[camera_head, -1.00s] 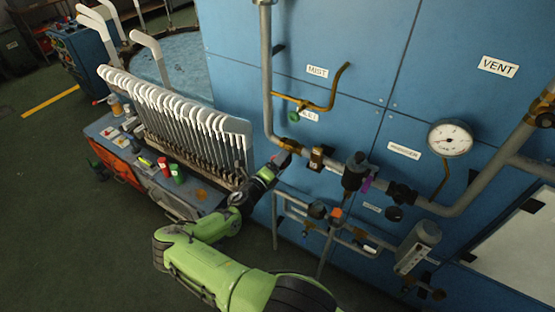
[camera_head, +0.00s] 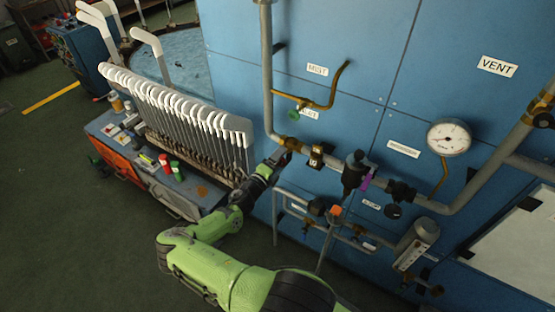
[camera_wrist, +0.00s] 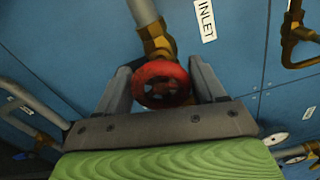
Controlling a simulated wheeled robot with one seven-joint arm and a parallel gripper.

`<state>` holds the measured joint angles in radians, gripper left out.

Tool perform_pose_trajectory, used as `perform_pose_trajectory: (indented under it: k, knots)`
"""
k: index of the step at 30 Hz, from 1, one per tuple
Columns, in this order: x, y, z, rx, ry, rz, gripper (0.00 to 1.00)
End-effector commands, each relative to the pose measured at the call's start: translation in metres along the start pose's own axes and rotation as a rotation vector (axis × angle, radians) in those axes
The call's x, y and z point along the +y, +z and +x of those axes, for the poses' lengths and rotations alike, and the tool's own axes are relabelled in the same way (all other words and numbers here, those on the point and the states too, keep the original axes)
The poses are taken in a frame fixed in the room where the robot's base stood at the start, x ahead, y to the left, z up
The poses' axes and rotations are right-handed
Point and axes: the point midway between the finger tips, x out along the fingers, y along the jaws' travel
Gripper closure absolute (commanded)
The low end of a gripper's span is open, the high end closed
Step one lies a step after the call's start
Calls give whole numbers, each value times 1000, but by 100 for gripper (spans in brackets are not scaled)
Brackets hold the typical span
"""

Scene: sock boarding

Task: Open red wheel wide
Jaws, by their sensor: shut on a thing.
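The red wheel (camera_wrist: 160,84) is a small round handwheel on a brass valve (camera_wrist: 155,38) in the grey pipe, beside the INLET label in the wrist view. My gripper (camera_wrist: 163,80) has one finger on each side of the wheel and is shut on it. In the head view my gripper (camera_head: 278,160) is at the pipe's lower bend, left of the brass fittings. There the wheel is mostly hidden by the gripper.
The pipe run carries a dark valve (camera_head: 355,170) with a purple handle to the right, and a pressure gauge (camera_head: 449,137). A lower pipe branch (camera_head: 318,228) stands close below. A rack of white sock boards (camera_head: 180,112) on a bench is left of my arm.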

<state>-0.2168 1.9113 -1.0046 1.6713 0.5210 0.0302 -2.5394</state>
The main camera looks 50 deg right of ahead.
Motion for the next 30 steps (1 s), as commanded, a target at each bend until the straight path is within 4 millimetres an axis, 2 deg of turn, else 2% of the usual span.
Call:
perform_pose_trajectory:
  k: [1, 2, 6, 14, 17, 30]
  knots:
    - [3, -2, 0, 3, 6, -3, 61]
    - [3, -2, 0, 3, 6, -3, 28]
    - [2, -1, 0, 2, 4, -2, 10]
    - [1, 0, -2, 0, 2, 0, 10]
    - [1, 1, -13, -1, 2, 0, 10]
    - [2, 1, -131, -3, 4, 0, 10]
